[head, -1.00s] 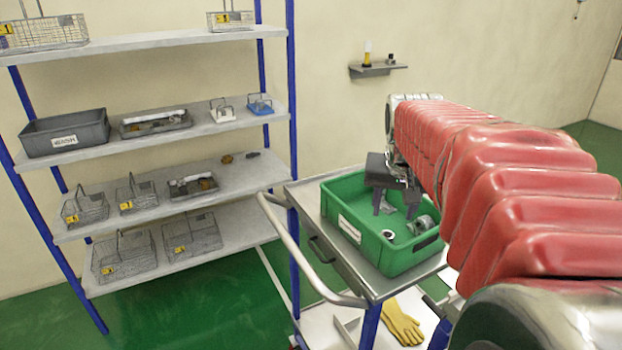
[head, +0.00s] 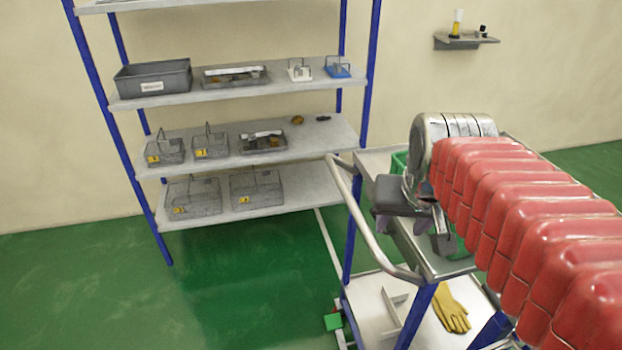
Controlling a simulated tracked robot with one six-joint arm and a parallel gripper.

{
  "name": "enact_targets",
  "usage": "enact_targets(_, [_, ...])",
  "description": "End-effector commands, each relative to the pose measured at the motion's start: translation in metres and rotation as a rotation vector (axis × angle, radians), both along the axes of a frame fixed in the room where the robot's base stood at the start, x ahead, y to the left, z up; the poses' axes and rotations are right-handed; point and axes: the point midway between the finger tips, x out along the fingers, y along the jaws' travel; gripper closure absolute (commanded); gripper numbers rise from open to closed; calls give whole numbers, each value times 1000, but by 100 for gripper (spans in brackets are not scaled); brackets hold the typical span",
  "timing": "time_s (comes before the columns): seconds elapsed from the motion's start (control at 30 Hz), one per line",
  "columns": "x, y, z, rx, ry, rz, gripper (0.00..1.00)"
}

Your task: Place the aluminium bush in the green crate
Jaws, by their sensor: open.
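The green crate (head: 399,163) stands on the top of the trolley at right. Only parts of it show, as my arm and gripper cover most of it. My gripper (head: 402,224) is open, with its fingers pointing down, in front of the crate in the picture. I see nothing between its fingers. I cannot make out the aluminium bush in this view, and the inside of the crate is hidden.
The trolley has a curved handle (head: 368,228) and a lower shelf with yellow gloves (head: 451,308). A blue-post rack holds a grey bin (head: 153,78), wire baskets (head: 257,189), trays and small parts (head: 298,119). A wall shelf (head: 466,40) hangs at upper right. Green floor lies open at lower left.

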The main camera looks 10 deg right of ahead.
Motion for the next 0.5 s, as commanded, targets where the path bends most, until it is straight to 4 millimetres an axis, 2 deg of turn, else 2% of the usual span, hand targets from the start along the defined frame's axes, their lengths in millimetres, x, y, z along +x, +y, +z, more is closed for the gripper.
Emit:
enact_targets(0.03, [-8, 15, -4, -1, -6, 42, 55])
enact_targets(0.1, [-18, 33, -9, -3, -12, 93, 55])
enact_targets(0.3, [-49, 77, -30, -7, -29, 237, 55])
enact_targets(0.5, [-67, 97, -43, -8, -37, 316, 55])
